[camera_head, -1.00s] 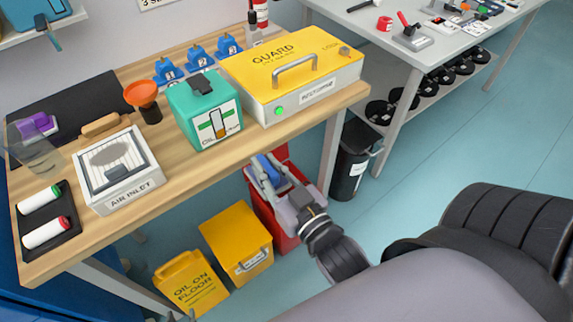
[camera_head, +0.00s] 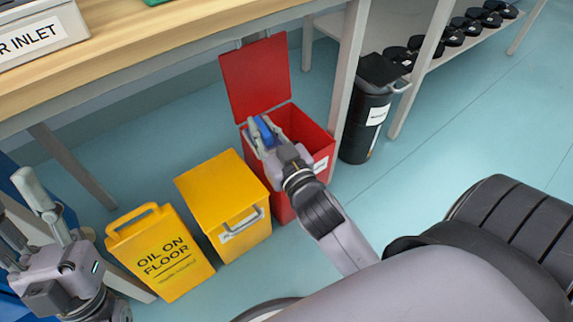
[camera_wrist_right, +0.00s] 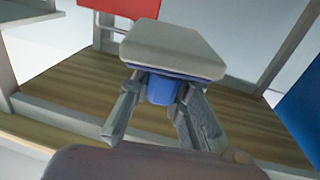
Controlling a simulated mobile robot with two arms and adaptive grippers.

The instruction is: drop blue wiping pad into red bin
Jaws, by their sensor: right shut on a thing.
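The blue wiping pad (camera_head: 266,132) is between the fingers of my right gripper (camera_head: 259,133), which is shut on it at the left part of the red bin's opening. In the right wrist view a blue part (camera_wrist_right: 161,89) shows between the fingers, under a pale slab (camera_wrist_right: 172,48); I cannot tell whether the slab belongs to the pad. The red bin (camera_head: 318,140) stands on the floor with its lid (camera_head: 253,78) raised at the back. My arm hides its left front. My left gripper (camera_head: 24,212) is at the lower left, fingers apart and empty.
A yellow lidded bin (camera_head: 222,195) stands just left of the red bin. A yellow oil-on-floor sign (camera_head: 160,250) is farther left. A black bin (camera_head: 366,120) stands right of the red bin, beyond a table leg. The wooden bench edge (camera_head: 140,62) runs above and behind.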

